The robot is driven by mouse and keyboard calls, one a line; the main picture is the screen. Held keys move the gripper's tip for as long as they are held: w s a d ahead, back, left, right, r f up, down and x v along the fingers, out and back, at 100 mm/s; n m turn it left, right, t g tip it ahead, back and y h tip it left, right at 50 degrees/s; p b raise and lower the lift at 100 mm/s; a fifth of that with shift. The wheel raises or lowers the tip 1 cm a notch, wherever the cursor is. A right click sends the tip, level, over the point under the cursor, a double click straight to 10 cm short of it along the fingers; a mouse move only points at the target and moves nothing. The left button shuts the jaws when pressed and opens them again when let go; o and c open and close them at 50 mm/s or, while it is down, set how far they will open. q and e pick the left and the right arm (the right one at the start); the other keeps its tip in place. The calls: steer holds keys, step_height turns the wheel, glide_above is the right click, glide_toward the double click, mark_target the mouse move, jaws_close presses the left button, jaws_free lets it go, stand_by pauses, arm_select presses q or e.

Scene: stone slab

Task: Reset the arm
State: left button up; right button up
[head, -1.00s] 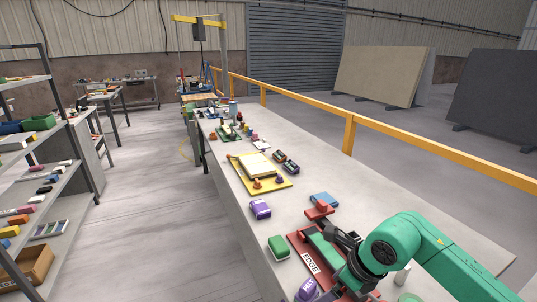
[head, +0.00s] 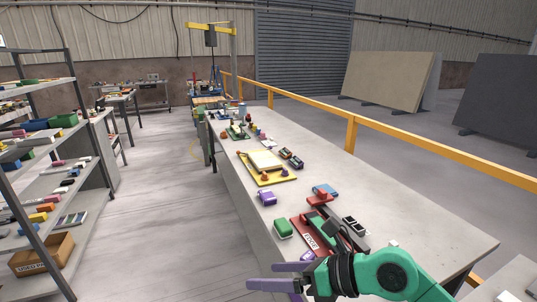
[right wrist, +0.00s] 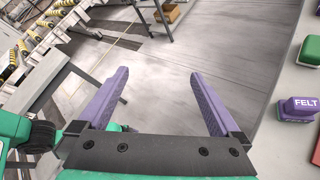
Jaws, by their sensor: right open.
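My right gripper (head: 262,276) shows at the bottom of the head view, its purple fingers pointing left past the near edge of the stone-grey workbench (head: 390,214). In the right wrist view the two purple fingers (right wrist: 160,78) are spread wide with only floor between them, so it is open and empty. My green right arm comes in from the lower right. The red tray marked EDGE (head: 308,238) lies on the bench just beyond the gripper, partly hidden by the arm. My left gripper is not in view.
A green block (head: 283,229) and a purple block (head: 267,197) sit near the bench edge. A purple FELT block (right wrist: 300,108) shows at right in the wrist view. A yellow tray (head: 285,177) lies farther back. Shelves (head: 45,185) stand left across clear floor.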

step_height(320, 180, up, 10)
steer(key=a+m+t+y, duration=0.2)
steer(key=m+t+y, duration=0.2)
steer(key=m+y, duration=0.1)
steer(key=w+d+r+m+t+h, duration=0.2)
steer(key=w+d+m+t+h, duration=0.15)
steer(key=d+m+t, duration=0.4)
steer(key=w+d+r+m+t+h, duration=0.1)
steer(key=w+d+m+t+h, duration=0.25)
steer(key=m, duration=0.65)
steer(key=s+d+f+m+g+h, duration=0.2)
steer(key=d+f+m+g+h, duration=0.3)
steer(key=d+f+m+h, duration=0.9)
steer(key=s+a+f+m+g+y, duration=0.1)
steer(key=s+f+m+g+y, duration=0.4)
steer(key=s+f+g, duration=1.05)
steer(key=s+f+t, duration=0.2)
steer(key=f, duration=1.3)
steer(key=s+f+t, duration=0.1)
steer(key=s+f, duration=0.2)
steer(key=f, duration=1.2)
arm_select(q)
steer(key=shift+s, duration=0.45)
arm_select(e)
steer(key=s+d+f+g+h, duration=0.1)
steer(key=s+d+f, duration=0.2)
steer(key=s+f, duration=1)
steer(key=s, duration=0.2)
steer(key=shift+s, duration=0.4)
